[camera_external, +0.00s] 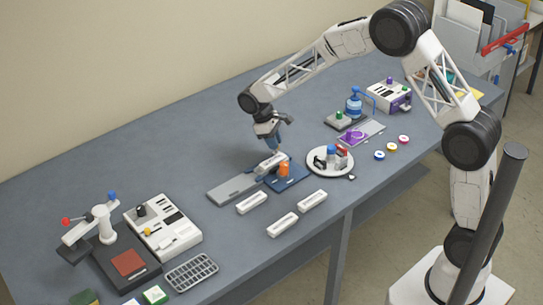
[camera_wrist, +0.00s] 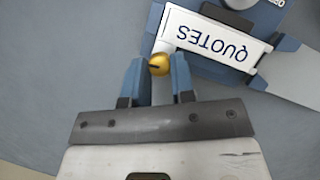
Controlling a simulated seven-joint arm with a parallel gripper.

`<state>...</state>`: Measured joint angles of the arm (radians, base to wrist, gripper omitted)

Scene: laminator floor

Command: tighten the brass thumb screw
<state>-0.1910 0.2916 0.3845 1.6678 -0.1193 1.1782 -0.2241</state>
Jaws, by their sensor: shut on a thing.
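In the wrist view the brass thumb screw (camera_wrist: 159,64) is a small round gold knob with a dark slot. It lies between the blue fingertips of my gripper (camera_wrist: 160,72), which is shut on it. The screw is beside a white plate lettered QUOTES (camera_wrist: 214,40), which sits in a blue holder (camera_wrist: 200,70). In the external view my gripper (camera_external: 276,150) points down at the white-and-blue holder (camera_external: 270,163) near the table's middle. The screw itself is too small or hidden to make out there.
A grey plate (camera_external: 232,188) lies left of the holder, and an orange cylinder (camera_external: 284,168) stands close on its right. Several white label blocks (camera_external: 283,225) lie in front. A round white tray (camera_external: 330,172) with small items is to the right. The table's back left is clear.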

